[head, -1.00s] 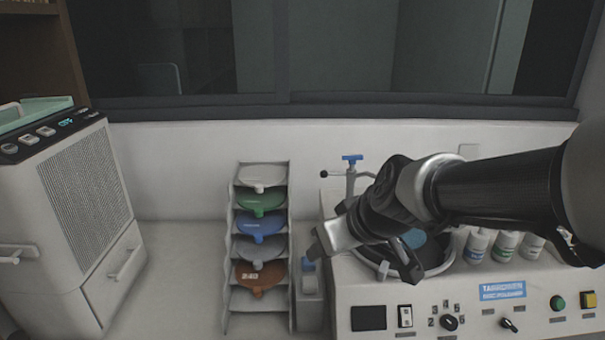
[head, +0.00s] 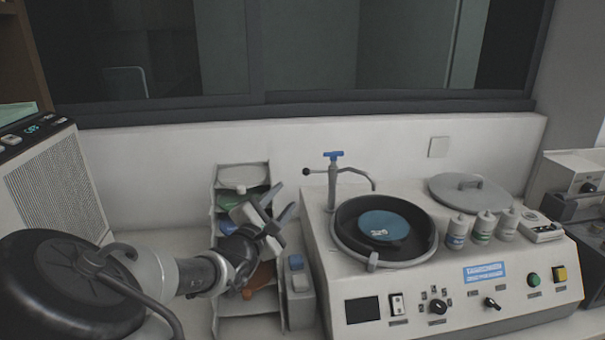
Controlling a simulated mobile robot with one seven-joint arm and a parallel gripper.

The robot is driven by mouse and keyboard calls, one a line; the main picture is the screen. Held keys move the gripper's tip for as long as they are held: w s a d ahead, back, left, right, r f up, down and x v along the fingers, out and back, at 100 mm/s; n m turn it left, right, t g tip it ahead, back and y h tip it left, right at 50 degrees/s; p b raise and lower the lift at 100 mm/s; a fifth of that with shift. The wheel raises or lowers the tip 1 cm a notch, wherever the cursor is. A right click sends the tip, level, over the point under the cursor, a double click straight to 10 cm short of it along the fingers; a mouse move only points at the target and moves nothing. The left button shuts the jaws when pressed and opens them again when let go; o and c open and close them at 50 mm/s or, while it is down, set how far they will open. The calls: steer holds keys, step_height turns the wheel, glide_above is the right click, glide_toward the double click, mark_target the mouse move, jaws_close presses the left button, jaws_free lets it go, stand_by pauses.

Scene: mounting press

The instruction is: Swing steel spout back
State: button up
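The steel spout (head: 357,171) is a thin curved pipe on the upright tap post (head: 332,188) behind the polisher's bowl. It reaches right from the post and its tip bends down near the bowl's back rim. The post has a blue top handle (head: 333,155) and a black-knobbed lever (head: 307,171) to the left. The round dark bowl (head: 345,212) holds a disc with a blue centre (head: 384,225). My gripper (head: 284,204) is in front of the disc rack, left of the tap and apart from it. Its fingers look spread and empty, pointing up and right.
The polisher (head: 415,285) has knobs and buttons on its front. Several small bottles (head: 484,227) and a round lid (head: 470,192) are on its right. A tiered rack (head: 228,172) of coloured discs stands behind my arm. A small box with a blue top (head: 297,275) stands beside the polisher.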

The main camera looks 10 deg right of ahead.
mark_target(305, 174)
steer(key=x, duration=1.7)
steer(key=shift+w+f, duration=0.1)
steer(key=shift+f, duration=0.05)
jaws_close()
